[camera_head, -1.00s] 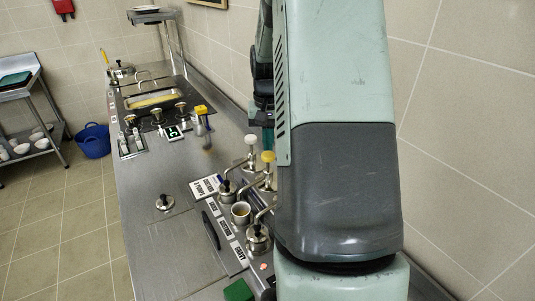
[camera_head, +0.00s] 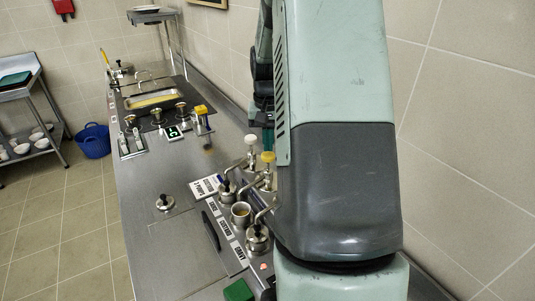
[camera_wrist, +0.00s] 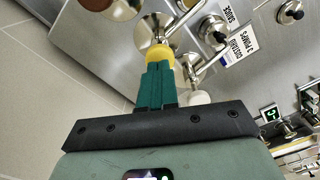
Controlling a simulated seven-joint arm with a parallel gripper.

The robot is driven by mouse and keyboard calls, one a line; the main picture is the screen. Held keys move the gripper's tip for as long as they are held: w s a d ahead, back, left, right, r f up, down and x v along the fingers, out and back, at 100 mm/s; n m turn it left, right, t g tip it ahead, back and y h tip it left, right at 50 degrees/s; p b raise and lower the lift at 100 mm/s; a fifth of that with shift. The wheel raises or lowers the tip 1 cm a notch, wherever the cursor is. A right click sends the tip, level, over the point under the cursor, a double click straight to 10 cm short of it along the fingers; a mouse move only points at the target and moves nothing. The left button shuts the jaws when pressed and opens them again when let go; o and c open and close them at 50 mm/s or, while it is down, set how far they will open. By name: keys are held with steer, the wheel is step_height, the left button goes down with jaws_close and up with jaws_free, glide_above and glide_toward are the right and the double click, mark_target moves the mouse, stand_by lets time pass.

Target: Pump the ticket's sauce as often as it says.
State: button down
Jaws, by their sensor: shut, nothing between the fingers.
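The ticket (camera_head: 206,187) lies on the counter; in the wrist view (camera_wrist: 238,48) it reads custard, 3 pumps. The pump with the yellow knob (camera_head: 268,157) stands between the white-knobbed pump (camera_head: 250,140) and my arm. A small metal cup (camera_head: 241,211) with yellowish-brown contents stands near the spouts. My gripper (camera_wrist: 160,72) is shut and empty, its teal fingertips at the yellow knob (camera_wrist: 160,53) in the wrist view. I cannot tell whether they press on it. The white knob (camera_wrist: 198,97) is just right of the fingers. A brown knob (camera_wrist: 96,4) shows at the top left.
A label strip (camera_head: 225,229) with sauce, custard and gravy runs beside the pumps. A green block (camera_head: 238,291) lies at the near edge. Lidded pots and a tray (camera_head: 152,100) are farther back. The left counter is mostly clear. A tiled wall rises at the right.

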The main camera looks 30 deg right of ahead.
steer(key=shift+f, duration=2.25)
steer(key=shift+r, duration=2.35)
steer(key=shift+f, duration=0.1)
steer(key=shift+f, duration=2.2)
steer(key=shift+r, duration=2.3)
steer(key=shift+r, duration=0.1)
